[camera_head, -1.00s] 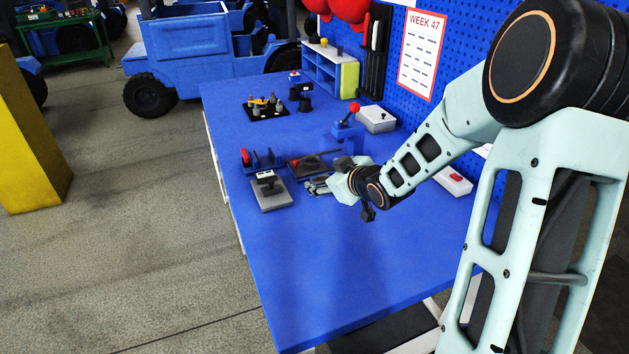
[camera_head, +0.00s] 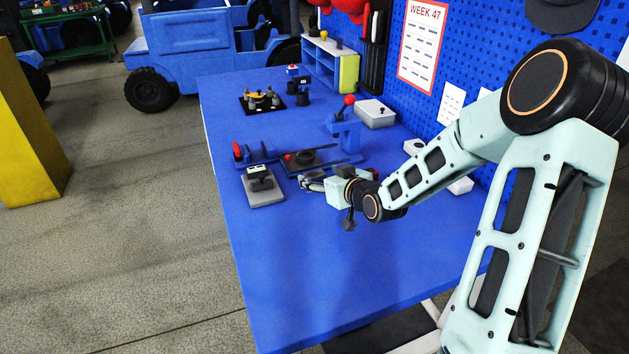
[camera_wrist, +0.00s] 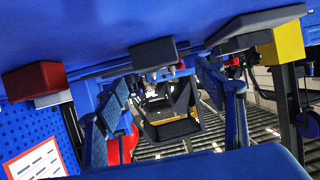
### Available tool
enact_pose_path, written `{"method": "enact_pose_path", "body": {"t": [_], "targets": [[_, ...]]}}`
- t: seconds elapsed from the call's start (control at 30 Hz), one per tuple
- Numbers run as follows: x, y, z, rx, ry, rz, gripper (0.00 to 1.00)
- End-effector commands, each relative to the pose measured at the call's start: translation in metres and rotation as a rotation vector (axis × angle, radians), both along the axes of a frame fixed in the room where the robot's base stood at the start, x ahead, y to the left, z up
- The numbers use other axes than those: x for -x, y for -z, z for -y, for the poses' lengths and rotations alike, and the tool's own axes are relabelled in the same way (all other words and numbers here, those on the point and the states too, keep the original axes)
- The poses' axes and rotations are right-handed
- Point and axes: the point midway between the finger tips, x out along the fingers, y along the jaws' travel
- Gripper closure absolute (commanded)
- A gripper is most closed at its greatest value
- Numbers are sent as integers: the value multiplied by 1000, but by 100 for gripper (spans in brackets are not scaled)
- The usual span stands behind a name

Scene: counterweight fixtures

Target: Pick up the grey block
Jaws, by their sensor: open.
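In the wrist view, which is upside down, a dark grey block (camera_wrist: 153,53) lies on the blue table near the middle. It is ahead of my gripper (camera_wrist: 165,98), whose two fingers stand apart with nothing between them. In the head view my gripper (camera_head: 309,183) is low over the table, just right of a pale grey slab (camera_head: 266,199) with a dark device on it. I cannot surely pick out the same grey block in the head view; a dark plate fixture (camera_head: 322,165) lies just beyond the gripper.
A red block (camera_wrist: 33,80) sits on the pegboard side in the wrist view. A blue stand with a red knob (camera_head: 348,101), a grey box (camera_head: 375,112) and a black tray of weights (camera_head: 262,106) stand farther back. The near part of the blue table (camera_head: 330,285) is clear.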

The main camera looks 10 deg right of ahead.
Motion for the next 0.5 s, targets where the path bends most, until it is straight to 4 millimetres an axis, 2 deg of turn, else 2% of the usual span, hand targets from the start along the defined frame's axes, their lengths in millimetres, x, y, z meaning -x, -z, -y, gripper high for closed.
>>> {"method": "enact_pose_path", "body": {"t": [0.2,0.3,0.5], "targets": [[-24,19,-6,-2,-1,-2,36],[-35,22,-9,-2,-1,0,36],[-42,24,-11,1,0,-2,36]]}}
